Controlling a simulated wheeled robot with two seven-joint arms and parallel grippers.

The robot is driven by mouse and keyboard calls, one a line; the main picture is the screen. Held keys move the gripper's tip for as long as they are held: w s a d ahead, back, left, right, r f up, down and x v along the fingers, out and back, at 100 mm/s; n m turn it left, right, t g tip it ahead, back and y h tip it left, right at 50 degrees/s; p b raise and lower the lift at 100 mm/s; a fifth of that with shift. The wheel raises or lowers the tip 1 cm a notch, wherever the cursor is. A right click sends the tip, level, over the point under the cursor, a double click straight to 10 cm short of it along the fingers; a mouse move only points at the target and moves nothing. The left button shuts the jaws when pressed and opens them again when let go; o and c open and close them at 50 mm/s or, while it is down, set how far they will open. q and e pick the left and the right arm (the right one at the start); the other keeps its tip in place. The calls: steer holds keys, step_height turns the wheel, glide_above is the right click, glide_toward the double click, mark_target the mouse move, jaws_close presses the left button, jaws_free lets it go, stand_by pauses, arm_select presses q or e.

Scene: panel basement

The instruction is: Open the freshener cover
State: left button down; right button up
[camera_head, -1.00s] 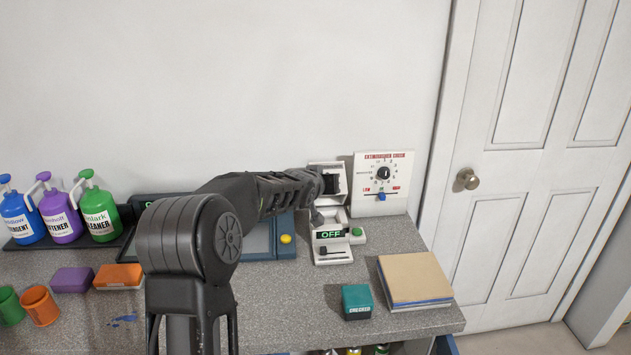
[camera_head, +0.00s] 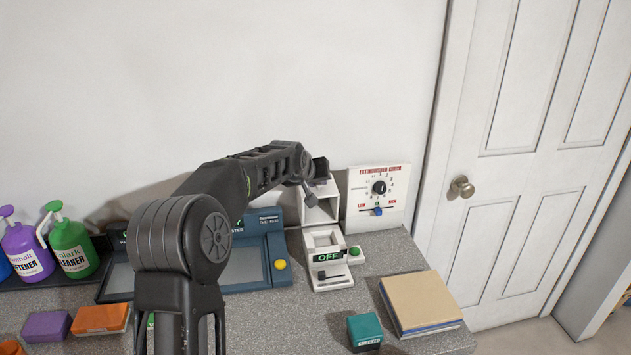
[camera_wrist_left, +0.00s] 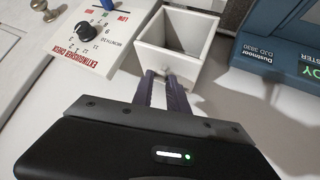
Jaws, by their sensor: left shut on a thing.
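The white freshener cover (camera_head: 321,213), a hollow square box, stands raised behind the freshener's base. In the left wrist view its open inside (camera_wrist_left: 180,38) faces the camera. My left gripper (camera_head: 311,198) is at the cover's edge, partly hidden by my wrist in the head view. In the left wrist view its two dark fingers (camera_wrist_left: 163,88) are close together on the cover's near wall. The white freshener base (camera_head: 325,262) sits on the counter with a square recess, an OFF label and a small slider. My right gripper is not in view.
A dial panel (camera_head: 377,197) leans by the wall right of the cover. A blue device (camera_head: 262,248) lies to the left. A green box (camera_head: 364,331) and a stack of boards (camera_head: 425,302) are at the right front.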

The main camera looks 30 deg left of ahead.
arm_select(q)
steer(key=shift+w+r, duration=0.2)
steer(key=shift+r, duration=0.35)
steer(key=c, duration=1.6)
jaws_free()
steer(key=shift+s+f, duration=0.1)
steer(key=shift+f, duration=0.1)
steer(key=shift+s+d+r, duration=0.1)
steer(key=shift+s+r, duration=0.15)
steer(key=shift+s, duration=0.15)
steer(key=a+b+v, duration=0.1)
steer(key=b+v, duration=0.1)
steer(key=v, duration=0.5)
steer(key=shift+d, duration=0.45)
steer(key=shift+w+r, duration=0.1)
